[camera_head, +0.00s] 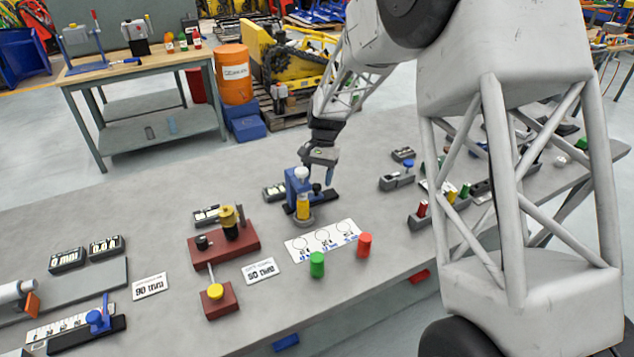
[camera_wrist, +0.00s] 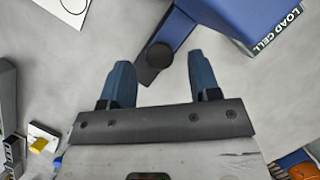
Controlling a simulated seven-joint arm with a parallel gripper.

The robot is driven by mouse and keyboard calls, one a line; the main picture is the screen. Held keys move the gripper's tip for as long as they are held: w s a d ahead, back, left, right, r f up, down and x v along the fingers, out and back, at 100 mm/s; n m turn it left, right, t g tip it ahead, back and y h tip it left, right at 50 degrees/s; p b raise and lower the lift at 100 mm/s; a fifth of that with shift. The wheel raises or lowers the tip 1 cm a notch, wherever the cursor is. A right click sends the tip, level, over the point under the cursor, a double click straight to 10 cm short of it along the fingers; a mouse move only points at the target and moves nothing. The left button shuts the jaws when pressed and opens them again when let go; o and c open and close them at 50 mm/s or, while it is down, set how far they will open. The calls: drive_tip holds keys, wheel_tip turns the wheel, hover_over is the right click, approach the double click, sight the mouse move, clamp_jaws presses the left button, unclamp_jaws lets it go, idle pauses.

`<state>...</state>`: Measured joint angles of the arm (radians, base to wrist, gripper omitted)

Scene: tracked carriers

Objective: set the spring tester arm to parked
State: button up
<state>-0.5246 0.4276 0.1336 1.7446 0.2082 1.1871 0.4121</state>
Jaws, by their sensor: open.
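The blue spring tester (camera_head: 292,184) stands on the grey bench, with a yellow cylinder (camera_head: 302,208) and a white top at its front. A dark lever arm with a round black knob (camera_head: 316,188) shows beside it. My gripper (camera_head: 325,178) is just above and behind the tester, close to the knob. In the wrist view, the open fingers of my gripper (camera_wrist: 158,62) point toward the black knob (camera_wrist: 159,55), which appears between the fingertips. The blue body (camera_wrist: 250,18) marked LOAD CELL is at upper right. I cannot tell whether either finger touches the knob.
A white card with circles (camera_head: 323,240), a green cylinder (camera_head: 317,264) and a red cylinder (camera_head: 364,245) are in front of the tester. A dark red fixture (camera_head: 240,250) stands left. Grey holders (camera_head: 397,181) stand right. Bare bench lies behind the tester.

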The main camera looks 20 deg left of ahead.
drive_tip(key=shift+x, duration=0.85)
drive_tip(key=shift+c, duration=0.4)
clamp_jaws()
